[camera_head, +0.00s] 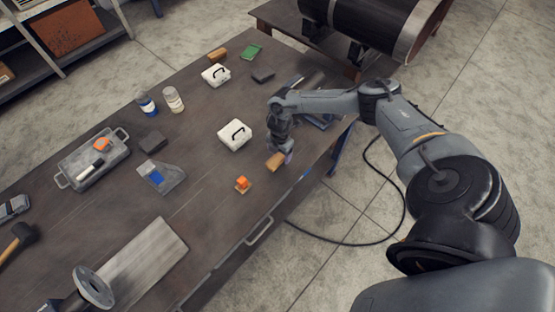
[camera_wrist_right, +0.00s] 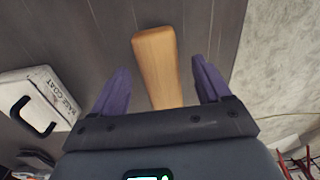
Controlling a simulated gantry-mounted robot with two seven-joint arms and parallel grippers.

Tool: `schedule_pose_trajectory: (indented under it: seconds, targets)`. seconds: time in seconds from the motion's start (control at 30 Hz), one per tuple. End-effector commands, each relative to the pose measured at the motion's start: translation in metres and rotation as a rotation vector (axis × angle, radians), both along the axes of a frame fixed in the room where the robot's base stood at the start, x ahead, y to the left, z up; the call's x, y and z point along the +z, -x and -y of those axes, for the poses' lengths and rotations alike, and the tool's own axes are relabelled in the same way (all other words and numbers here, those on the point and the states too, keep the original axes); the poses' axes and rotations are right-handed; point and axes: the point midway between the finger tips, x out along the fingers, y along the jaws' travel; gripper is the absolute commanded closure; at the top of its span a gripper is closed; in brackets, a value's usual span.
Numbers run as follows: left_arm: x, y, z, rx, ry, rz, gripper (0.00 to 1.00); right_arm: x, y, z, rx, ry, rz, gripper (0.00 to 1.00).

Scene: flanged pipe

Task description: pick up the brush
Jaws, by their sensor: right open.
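A light wooden piece, which looks like the brush's handle, lies on the dark table under my right gripper in the head view (camera_head: 275,162). In the right wrist view the wooden handle (camera_wrist_right: 155,52) lies between the two purple fingers, with clear gaps on both sides. Its lower end is hidden behind the gripper body, and no bristles show. My right gripper (camera_head: 285,157) points down at the table near its front edge. It is open and empty, and it also shows in the wrist view (camera_wrist_right: 160,78). My left gripper is in neither view.
A white box with a black handle (camera_head: 235,135) stands left of the gripper. An orange item (camera_head: 242,183) lies nearer the front edge. A large dark cylinder (camera_head: 370,25) is behind.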

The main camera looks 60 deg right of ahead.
Motion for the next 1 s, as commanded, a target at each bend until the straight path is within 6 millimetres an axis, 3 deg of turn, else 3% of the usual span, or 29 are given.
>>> schedule_pose_trajectory:
  seconds: [0.2, 0.5, 0.87, 1.0]
  targets:
    - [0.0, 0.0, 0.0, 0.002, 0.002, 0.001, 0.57, -0.021, 0.0, 0.0, -0.001, 0.0, -0.001, 0.23]
    - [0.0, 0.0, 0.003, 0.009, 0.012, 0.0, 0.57, -0.024, 0.0, 0.0, 0.0, 0.0, 0.0, 0.25]
    - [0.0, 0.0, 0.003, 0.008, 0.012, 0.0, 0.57, -0.024, 0.0, 0.0, 0.0, 0.0, 0.0, 0.8]
    - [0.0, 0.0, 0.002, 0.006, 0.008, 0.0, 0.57, -0.023, 0.0, 0.0, 0.0, 0.0, 0.001, 0.82]
